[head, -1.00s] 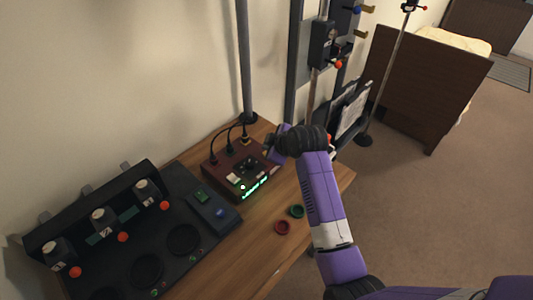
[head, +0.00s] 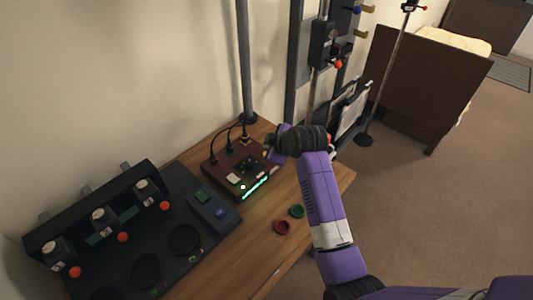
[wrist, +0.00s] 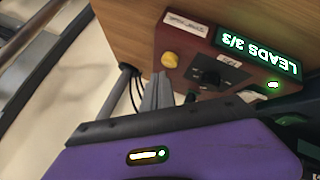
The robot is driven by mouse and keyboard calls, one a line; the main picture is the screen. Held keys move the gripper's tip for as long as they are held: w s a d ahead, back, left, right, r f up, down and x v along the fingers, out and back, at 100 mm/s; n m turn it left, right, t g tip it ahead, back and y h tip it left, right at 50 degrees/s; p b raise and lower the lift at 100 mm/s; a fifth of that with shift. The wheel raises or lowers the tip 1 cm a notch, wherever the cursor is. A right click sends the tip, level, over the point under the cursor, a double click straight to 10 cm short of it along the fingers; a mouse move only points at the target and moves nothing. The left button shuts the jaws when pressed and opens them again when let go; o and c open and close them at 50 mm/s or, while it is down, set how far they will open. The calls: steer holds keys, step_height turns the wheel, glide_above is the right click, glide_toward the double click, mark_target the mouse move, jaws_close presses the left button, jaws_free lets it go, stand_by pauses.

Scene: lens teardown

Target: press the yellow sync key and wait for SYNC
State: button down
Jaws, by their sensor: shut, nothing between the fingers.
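The dark red control box (head: 222,172) stands on the wooden bench with three cables plugged in along its back. In the wrist view its round yellow key (wrist: 170,59) sits near a white label, beside a black dial (wrist: 210,75). The green display (wrist: 258,55) shows upside down and reads LEADS 3/3. It also glows in the head view (head: 255,188), too small to read there. My gripper (wrist: 159,78) is shut and empty, its grey fingertips close to the yellow key. I cannot tell whether they touch it. In the head view my wrist hides the box's far right corner.
A black station (head: 190,262) with several round wells and orange knobs fills the bench's left. Upright metal posts (head: 245,60) stand behind the bench.

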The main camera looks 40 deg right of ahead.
steer(key=shift+f, duration=0.2)
steer(key=shift+f, duration=0.2)
steer(key=shift+f, duration=0.45)
stand_by(0.8)
steer(key=shift+r, duration=0.1)
steer(key=shift+r+p, duration=0.7)
steer(key=shift+r, duration=0.05)
steer(key=shift+r, duration=0.1)
step_height(320, 180, up, 5)
steer(key=p, duration=0.4)
steer(key=shift+p, duration=0.4)
stand_by(0.4)
